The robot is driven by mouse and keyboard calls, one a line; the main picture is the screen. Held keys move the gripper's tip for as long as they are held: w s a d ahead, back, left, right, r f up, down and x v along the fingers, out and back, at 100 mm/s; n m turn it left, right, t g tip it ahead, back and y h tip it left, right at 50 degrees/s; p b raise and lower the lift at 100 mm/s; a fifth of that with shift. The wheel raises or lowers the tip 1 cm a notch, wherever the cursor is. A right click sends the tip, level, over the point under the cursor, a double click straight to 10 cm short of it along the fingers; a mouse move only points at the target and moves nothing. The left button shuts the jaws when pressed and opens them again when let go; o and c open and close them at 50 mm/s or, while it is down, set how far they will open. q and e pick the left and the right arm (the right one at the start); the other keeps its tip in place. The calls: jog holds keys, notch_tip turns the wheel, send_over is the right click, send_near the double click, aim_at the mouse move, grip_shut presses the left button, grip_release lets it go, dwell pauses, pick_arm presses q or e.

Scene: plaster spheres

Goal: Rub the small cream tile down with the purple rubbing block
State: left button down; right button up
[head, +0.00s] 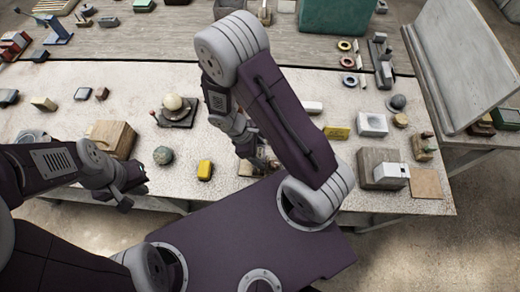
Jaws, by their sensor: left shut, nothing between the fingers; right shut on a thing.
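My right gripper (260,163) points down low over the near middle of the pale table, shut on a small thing. That thing is mostly hidden by the fingers and forearm, so I cannot make out its purple colour. A small brown wooden piece (246,169) shows beside the fingertips. I cannot pick out the cream tile with certainty; it may be hidden under the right gripper or arm. A flat tan square (428,183) lies at the right front of the table. My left gripper (126,201) is shut and empty near the table's front left edge.
A yellow block (205,169) and a grey-green sphere (163,155) lie left of the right gripper. A wooden box (112,138) stands by my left arm. A cream ball on a dark stand (174,108) is behind. A wooden block (378,168) stands to the right.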

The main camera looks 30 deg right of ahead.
aim_at(260, 145)
jog(key=shift+s+a+f, duration=0.1)
jog(key=shift+s+a, duration=0.15)
jog(key=shift+s, duration=0.2)
jog(key=shift+w+d, duration=0.45)
jog(key=shift+w, duration=0.3)
jog(key=shift+w+d, duration=0.15)
jog(key=shift+w, duration=0.05)
jog(key=shift+w+d+p, duration=0.35)
jog(key=shift+w+d, duration=0.15)
jog(key=shift+w, duration=0.3)
jog(key=shift+s+a, duration=0.6)
jog(key=shift+s, duration=0.3)
jog(key=shift+s+a+f+b, duration=0.15)
jog(key=shift+s+a, duration=0.15)
jog(key=shift+s, duration=0.15)
jog(key=shift+s+a+r+b, duration=0.15)
jog(key=shift+s+a, duration=0.1)
jog(key=shift+s, duration=0.2)
jog(key=shift+w+d, duration=0.3)
jog(key=shift+w, duration=0.2)
jog(key=shift+w+d+p, duration=0.2)
jog(key=shift+w+p, duration=0.1)
jog(key=shift+p, duration=0.05)
jog(key=shift+w+d, duration=0.15)
jog(key=shift+w, duration=0.05)
jog(key=shift+w+d+p, duration=0.3)
jog(key=shift+w+d, duration=0.05)
jog(key=shift+w, duration=0.3)
jog(key=shift+w+d, duration=0.2)
jog(key=shift+w, duration=0.05)
